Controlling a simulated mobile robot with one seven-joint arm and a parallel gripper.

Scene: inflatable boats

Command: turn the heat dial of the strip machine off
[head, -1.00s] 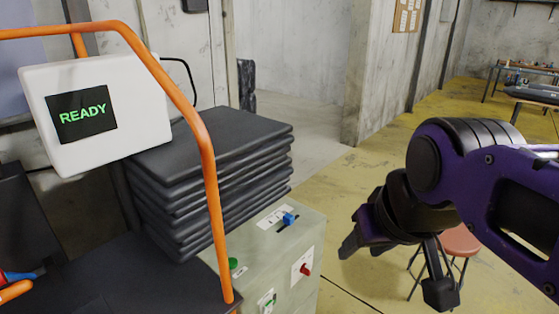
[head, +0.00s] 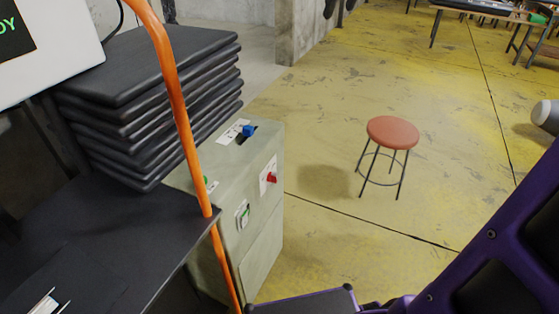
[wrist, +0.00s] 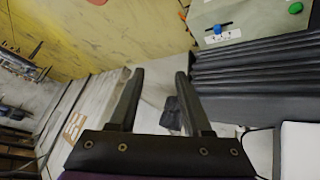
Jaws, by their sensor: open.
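The strip machine's grey-green cabinet (head: 262,222) stands left of centre in the head view. A red knob (head: 271,178) sits on a white label on its right-facing side. A blue knob (head: 248,131) sits by a dark slot on its top; it also shows in the wrist view (wrist: 223,28). A green button (wrist: 296,8) is on the top too. I cannot read the labels to tell which control is the heat dial. My gripper (wrist: 160,75) is open and empty in the wrist view, its fingers apart from the cabinet and touching nothing visible.
An orange rail (head: 180,100) rises in front of the cabinet's left side. A stack of black slabs (head: 150,70) and a dark bench top (head: 110,235) lie left. A red stool (head: 393,132) stands right on open yellow floor (head: 310,110).

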